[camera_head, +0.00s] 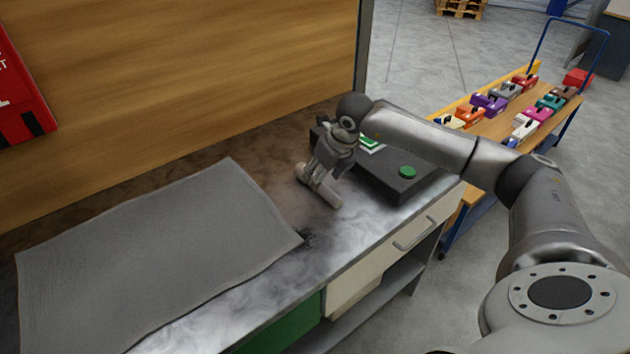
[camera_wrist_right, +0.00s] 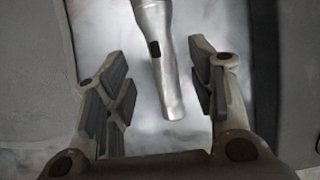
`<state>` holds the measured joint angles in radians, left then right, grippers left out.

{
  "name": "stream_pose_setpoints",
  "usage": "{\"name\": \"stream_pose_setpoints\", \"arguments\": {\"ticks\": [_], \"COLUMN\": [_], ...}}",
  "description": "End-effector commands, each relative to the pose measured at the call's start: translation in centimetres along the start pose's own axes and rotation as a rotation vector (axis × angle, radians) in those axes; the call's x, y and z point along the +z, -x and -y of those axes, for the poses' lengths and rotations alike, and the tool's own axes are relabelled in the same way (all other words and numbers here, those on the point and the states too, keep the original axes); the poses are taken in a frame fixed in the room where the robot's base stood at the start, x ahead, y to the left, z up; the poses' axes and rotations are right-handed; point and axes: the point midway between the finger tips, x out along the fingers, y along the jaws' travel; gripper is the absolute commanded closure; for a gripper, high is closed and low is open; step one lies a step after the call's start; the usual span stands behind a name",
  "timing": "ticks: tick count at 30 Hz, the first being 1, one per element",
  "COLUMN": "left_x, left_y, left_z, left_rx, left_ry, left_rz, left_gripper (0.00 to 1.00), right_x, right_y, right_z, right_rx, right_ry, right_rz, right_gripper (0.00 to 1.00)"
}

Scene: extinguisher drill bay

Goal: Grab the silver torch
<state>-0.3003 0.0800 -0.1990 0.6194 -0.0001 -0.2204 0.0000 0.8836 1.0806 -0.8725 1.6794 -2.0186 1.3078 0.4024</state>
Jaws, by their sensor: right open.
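The silver torch (camera_wrist_right: 165,75) is a slim metal cylinder with a dark switch on its side. In the right wrist view it reaches down from the top edge, its narrow end between the two fingers, with a gap on each side. In the head view the torch (camera_head: 325,191) lies on the workbench, partly covered by my right gripper (camera_head: 318,176), which points down right over it. The right gripper also shows in the wrist view (camera_wrist_right: 164,95), open with nothing gripped. My left gripper is not in view.
A grey mat (camera_head: 150,250) covers the bench's left part. A dark box with a green button (camera_head: 407,172) stands close right of the torch. A wooden panel (camera_head: 190,80) rises behind. A trolley (camera_head: 490,127) with several coloured items stands beyond the bench.

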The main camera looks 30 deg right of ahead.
Motion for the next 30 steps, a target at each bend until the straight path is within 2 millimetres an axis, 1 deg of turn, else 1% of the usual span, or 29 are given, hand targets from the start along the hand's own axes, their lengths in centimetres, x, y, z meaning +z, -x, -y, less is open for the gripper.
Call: {"name": "stream_pose_setpoints", "arguments": {"ticks": [1,3,6,8,11,16,17,28,30], "left_x": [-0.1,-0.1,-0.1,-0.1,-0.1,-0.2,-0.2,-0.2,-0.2], "left_y": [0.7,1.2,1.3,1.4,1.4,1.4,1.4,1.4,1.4], "left_z": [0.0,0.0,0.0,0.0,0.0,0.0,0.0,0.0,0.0], "left_rx": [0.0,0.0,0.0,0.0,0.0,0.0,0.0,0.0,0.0], "left_ry": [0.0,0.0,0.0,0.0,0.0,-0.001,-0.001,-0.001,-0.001], "left_rz": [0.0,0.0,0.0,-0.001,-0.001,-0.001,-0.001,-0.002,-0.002], "left_gripper": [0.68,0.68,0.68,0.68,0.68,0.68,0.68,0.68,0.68], "right_x": [-0.1,0.0,0.0,0.0,-0.1,-0.1,-0.1,-0.1,0.0], "right_y": [-0.6,-1.7,-3.2,-3.8,-4.2,-4.3,-4.2,-4.2,-4.2], "right_z": [0.1,0.2,0.1,0.1,0.1,0.2,0.2,0.2,0.2], "right_rx": [0.001,0.001,0.002,0.002,0.002,0.001,0.001,0.002,0.002], "right_ry": [-0.001,-0.002,-0.002,-0.001,0.001,0.0,0.0,0.0,0.0], "right_rz": [-0.006,-0.006,-0.003,-0.003,-0.001,-0.001,-0.001,-0.001,0.001], "right_gripper": [0.49,0.49,0.49,0.49,0.49,0.49,0.51,0.99,1.0]}}
